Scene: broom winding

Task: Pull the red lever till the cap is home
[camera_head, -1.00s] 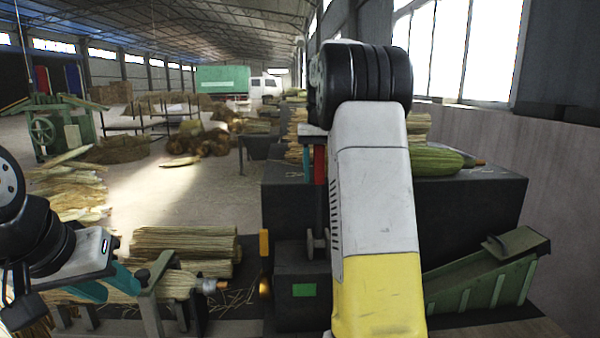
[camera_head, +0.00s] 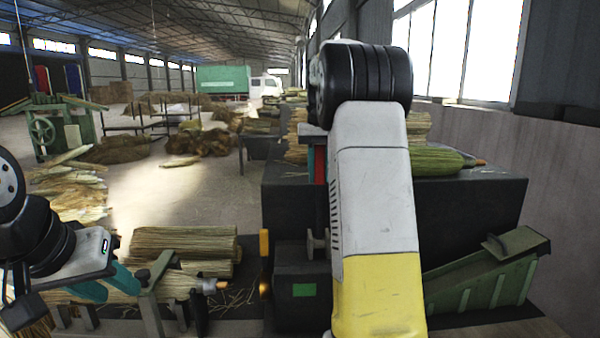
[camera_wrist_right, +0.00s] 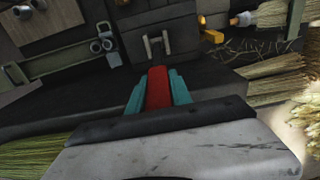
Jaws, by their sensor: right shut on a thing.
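My right gripper (camera_wrist_right: 158,88) is shut on the red lever (camera_wrist_right: 159,86), with a teal finger on each side of it. In the head view my right arm covers most of that hand; a strip of the red lever (camera_head: 320,165) shows left of the arm. A straw broom (camera_head: 178,285) lies at the lower left in a grey-green bracket (camera_head: 152,295), its grey end with an orange tip (camera_head: 221,285) pointing right. I take this end to be the cap, but how it sits is unclear. My left gripper (camera_head: 108,284) has its teal fingers at the straw; its grip is unclear.
A dark machine block with a green plate (camera_head: 304,290) stands right of the broom end, beside a yellow-orange upright part (camera_head: 264,245). A green ribbed tray (camera_head: 485,285) is at right. A straw bundle (camera_head: 185,243) lies behind the broom.

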